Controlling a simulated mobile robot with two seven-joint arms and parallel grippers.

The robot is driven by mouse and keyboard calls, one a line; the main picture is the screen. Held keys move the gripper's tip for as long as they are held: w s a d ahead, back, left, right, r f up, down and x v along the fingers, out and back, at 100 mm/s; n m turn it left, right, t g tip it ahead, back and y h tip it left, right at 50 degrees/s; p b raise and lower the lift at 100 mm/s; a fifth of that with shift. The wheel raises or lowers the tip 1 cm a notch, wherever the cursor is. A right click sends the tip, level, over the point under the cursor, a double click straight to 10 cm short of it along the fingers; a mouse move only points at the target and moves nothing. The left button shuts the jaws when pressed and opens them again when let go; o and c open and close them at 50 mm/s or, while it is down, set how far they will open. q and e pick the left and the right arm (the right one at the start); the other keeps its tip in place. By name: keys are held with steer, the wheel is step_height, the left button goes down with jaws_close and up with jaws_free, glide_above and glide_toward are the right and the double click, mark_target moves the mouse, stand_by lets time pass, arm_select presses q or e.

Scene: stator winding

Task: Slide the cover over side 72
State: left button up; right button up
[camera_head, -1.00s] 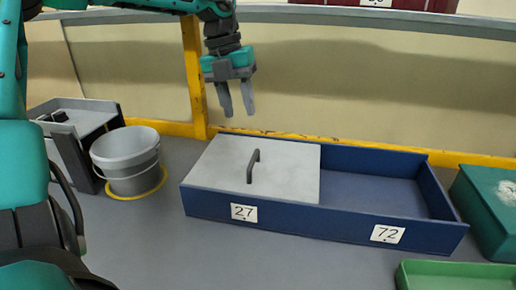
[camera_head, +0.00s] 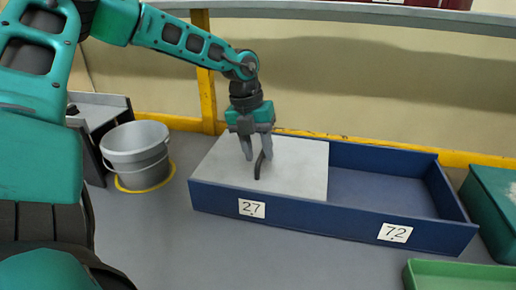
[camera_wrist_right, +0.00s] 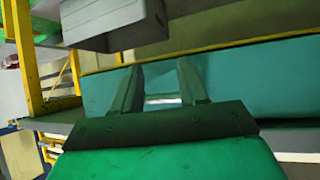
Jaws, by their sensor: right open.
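The light grey cover (camera_head: 300,165) lies over the left part of the blue box, the side labelled 27 (camera_head: 251,208). The side labelled 72 (camera_head: 395,232) is uncovered and its compartment (camera_head: 385,190) looks empty. A dark bar handle (camera_head: 259,168) stands on the cover. My left gripper (camera_head: 259,157) points down at the handle, its fingers apart with the handle's top between or just in front of the tips; contact cannot be told. My right gripper (camera_wrist_right: 157,90) shows in the right wrist view, open, with nothing between its fingers.
A grey bucket (camera_head: 136,150) stands left of the blue box (camera_head: 330,222). A teal-green box (camera_head: 492,205) is close to the box's right end, and a green tray (camera_head: 460,275) is at front right. A yellow rail (camera_head: 360,147) runs behind. The floor in front is clear.

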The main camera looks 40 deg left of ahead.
arm_select(q)
steer(key=shift+c, duration=0.3)
jaws_close()
stand_by(0.5)
